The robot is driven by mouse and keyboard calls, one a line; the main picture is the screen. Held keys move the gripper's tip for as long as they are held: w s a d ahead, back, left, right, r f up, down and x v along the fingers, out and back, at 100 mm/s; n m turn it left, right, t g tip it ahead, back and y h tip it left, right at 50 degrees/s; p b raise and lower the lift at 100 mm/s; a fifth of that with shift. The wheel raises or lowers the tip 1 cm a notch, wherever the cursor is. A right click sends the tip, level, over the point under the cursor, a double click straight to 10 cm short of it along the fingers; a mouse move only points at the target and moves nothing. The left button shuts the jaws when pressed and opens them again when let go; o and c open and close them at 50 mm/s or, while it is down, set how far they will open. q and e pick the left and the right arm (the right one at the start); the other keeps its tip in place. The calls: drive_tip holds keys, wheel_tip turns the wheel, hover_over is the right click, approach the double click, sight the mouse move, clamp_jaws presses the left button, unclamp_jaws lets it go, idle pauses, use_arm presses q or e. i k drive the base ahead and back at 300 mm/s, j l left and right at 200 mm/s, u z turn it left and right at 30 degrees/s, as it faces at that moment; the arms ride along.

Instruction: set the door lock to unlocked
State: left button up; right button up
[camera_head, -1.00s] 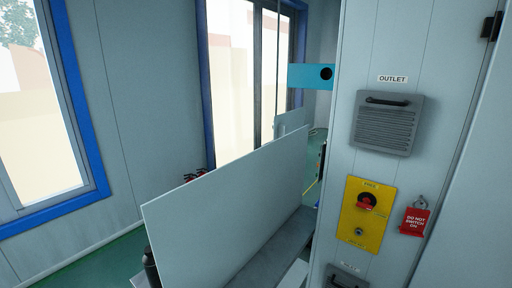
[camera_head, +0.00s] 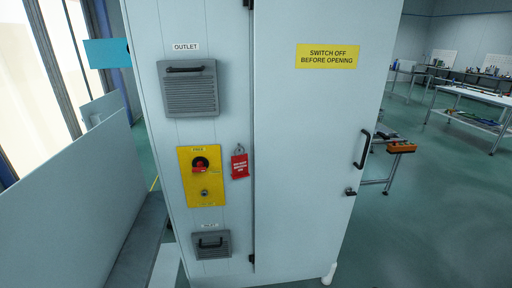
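A tall pale grey cabinet stands in the middle of the head view. Its door (camera_head: 305,140) is shut and carries a black bar handle (camera_head: 362,149) near its right edge. A small dark door lock (camera_head: 350,192) sits below the handle; its setting is too small to read. A yellow panel (camera_head: 202,192) left of the door holds a red rotary switch (camera_head: 201,165) and a small round lock (camera_head: 204,193). A red tag (camera_head: 239,166) hangs beside that panel. Neither of my grippers shows.
Vents labelled OUTLET (camera_head: 188,90) and, lower down, another grille (camera_head: 211,244) are on the cabinet's left part. White partition panels (camera_head: 65,195) stand at left. Green floor (camera_head: 420,220) is open at right, with workbenches (camera_head: 470,110) and an orange item (camera_head: 400,147) behind.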

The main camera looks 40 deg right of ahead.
sight(348, 190)
drive_tip(key=z, duration=1.95)
